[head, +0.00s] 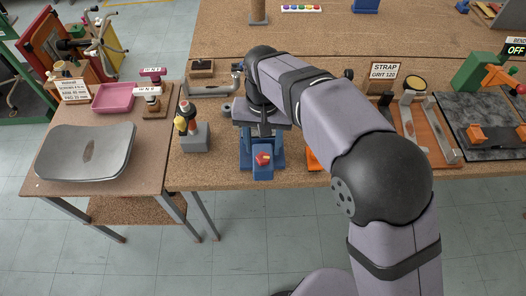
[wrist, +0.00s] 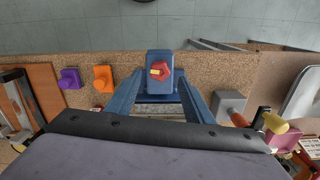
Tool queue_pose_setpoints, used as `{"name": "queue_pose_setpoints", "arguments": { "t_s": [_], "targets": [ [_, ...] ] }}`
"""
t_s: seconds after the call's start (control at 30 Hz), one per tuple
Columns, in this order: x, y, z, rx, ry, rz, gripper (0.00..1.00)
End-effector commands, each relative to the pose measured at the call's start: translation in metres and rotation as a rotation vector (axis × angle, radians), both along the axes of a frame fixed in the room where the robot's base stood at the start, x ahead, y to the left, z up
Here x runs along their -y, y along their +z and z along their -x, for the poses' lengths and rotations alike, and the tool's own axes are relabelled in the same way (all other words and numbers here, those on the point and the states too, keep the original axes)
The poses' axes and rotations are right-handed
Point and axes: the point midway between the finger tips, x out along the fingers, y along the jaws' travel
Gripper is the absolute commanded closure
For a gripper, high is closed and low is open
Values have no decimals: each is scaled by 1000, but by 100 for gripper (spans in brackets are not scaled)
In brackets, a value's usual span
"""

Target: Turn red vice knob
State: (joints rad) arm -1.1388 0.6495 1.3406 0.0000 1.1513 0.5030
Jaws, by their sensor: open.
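The blue vice (head: 263,173) stands at the front edge of the wooden bench, partly hidden under my gripper. Its red knob (head: 263,159) is on the near end. In the wrist view the red knob (wrist: 160,71) shows at the upper middle, with a yellow mark on its left part. My gripper (head: 263,128) is open, above and behind the knob, apart from it and holding nothing that I can see. My gripper's palm hides the rest of the vice.
A grey block with coloured handles (head: 194,135) stands left of the vice. Orange (wrist: 103,78) and purple (wrist: 69,78) blocks lie on its other side. A side table with a metal tray (head: 86,152) and a pink tray (head: 112,98) is at left. Floor is clear in front.

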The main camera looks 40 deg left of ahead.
Motion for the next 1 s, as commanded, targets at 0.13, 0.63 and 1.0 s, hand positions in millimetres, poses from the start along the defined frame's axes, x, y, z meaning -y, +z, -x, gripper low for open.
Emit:
{"name": "queue_pose_setpoints", "arguments": {
  "t_s": [0.13,0.63,1.0],
  "targets": [
    [0,16,0,1,0,-2,53],
    [0,28,0,0,0,0,53],
    [41,27,-37,0,-63,1,53]
  ]
}}
